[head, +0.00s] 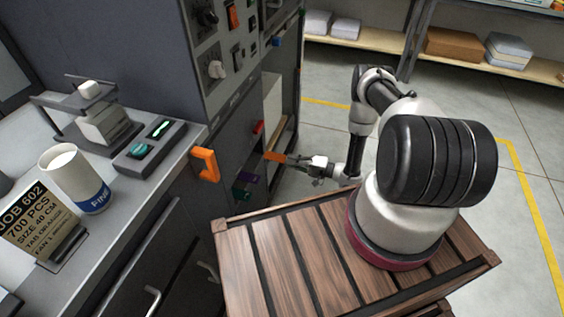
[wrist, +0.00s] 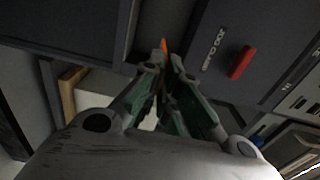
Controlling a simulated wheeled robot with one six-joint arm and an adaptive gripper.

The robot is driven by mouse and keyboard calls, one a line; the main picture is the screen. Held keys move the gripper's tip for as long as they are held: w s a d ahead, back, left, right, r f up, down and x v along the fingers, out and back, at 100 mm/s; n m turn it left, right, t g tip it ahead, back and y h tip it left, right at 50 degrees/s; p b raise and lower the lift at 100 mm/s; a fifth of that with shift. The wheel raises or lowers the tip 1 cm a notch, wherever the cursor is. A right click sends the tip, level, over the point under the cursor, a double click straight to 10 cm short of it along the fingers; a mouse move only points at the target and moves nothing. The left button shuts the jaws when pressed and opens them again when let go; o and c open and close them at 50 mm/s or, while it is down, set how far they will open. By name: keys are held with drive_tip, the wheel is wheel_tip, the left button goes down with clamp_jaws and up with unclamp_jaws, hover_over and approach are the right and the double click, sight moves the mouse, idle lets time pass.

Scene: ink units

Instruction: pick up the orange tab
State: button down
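The orange tab (head: 275,157) is a small flat orange piece in front of the dark cabinet face in the head view. My gripper (head: 290,159) reaches in from the right and meets the tab's right end. In the wrist view, the fingers of my gripper (wrist: 162,70) converge closely, and the narrow orange tab (wrist: 163,46) shows between and just beyond the fingertips. The gripper looks shut on it. Most of the tab is hidden by the fingers there. I cannot tell whether the tab still touches the cabinet.
A larger orange handle (head: 205,165) is at the counter's edge. The counter (head: 112,205) holds a white cup (head: 76,180) and a sign (head: 42,222).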

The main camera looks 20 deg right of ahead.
drive_tip(key=s+d, duration=0.1)
drive_tip(key=s+d+r, duration=0.1)
drive_tip(key=shift+d+r, duration=0.1)
drive_tip(key=shift+d, duration=0.2)
drive_tip(key=shift+s, duration=0.1)
